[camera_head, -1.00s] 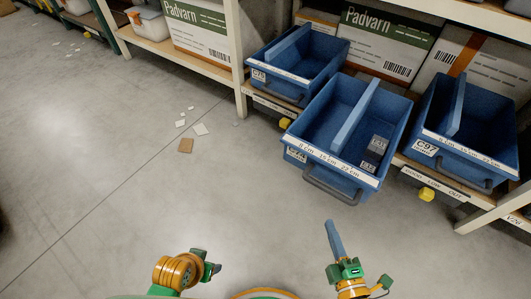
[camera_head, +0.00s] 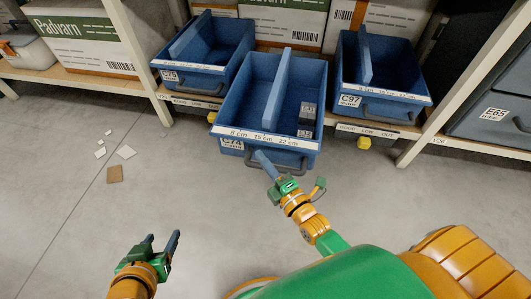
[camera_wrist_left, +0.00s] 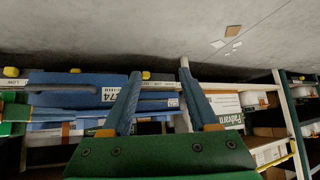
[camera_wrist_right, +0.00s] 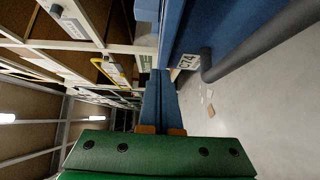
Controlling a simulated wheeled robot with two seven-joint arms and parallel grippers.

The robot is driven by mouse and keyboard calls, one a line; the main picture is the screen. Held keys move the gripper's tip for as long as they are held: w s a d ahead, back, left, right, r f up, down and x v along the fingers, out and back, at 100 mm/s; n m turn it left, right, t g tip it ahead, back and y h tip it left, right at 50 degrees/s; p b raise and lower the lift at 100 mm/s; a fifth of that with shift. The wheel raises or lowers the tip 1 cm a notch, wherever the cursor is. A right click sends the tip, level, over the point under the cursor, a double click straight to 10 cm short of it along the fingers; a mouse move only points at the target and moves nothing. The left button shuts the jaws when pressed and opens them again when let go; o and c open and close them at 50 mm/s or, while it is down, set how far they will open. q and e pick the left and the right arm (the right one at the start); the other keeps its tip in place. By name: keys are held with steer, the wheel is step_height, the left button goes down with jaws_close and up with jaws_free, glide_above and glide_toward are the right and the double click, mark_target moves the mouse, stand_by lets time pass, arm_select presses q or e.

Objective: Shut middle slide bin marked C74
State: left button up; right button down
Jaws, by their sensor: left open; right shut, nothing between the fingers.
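The middle blue bin marked C74 (camera_head: 302,156) juts out of the shelf, with its divider and small dark boxes (camera_head: 307,115) inside. Its label (camera_head: 231,143) is on the front left, beside a dark bar handle (camera_head: 280,170). My right gripper (camera_head: 263,158) is shut and empty at the bin's front by the handle; contact is unclear. In the right wrist view the shut fingers (camera_wrist_right: 160,72) are beside the blue wall (camera_wrist_right: 225,28) and handle (camera_wrist_right: 250,50). My left gripper (camera_head: 162,240) is open and empty over the floor, front left.
A blue bin (camera_head: 190,75) stands to the left and bin C97 (camera_head: 390,103) to the right on the shelf. A shelf post (camera_head: 465,85) and a grey bin E65 (camera_head: 500,120) are further right. Paper scraps (camera_head: 126,152) and cardboard (camera_head: 115,174) lie on open floor.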

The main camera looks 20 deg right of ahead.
steer(key=shift+w+d+b, duration=0.4)
steer(key=shift+w+d, duration=0.3)
steer(key=shift+w, duration=0.3)
arm_select(q)
steer(key=w+d+r+t+h, duration=0.1)
steer(key=w+r+t, duration=0.3)
steer(key=r, duration=0.2)
steer(key=shift+w+d, duration=0.4)
arm_select(e)
steer(key=shift+w+d, duration=0.1)
steer(key=shift+w, duration=0.05)
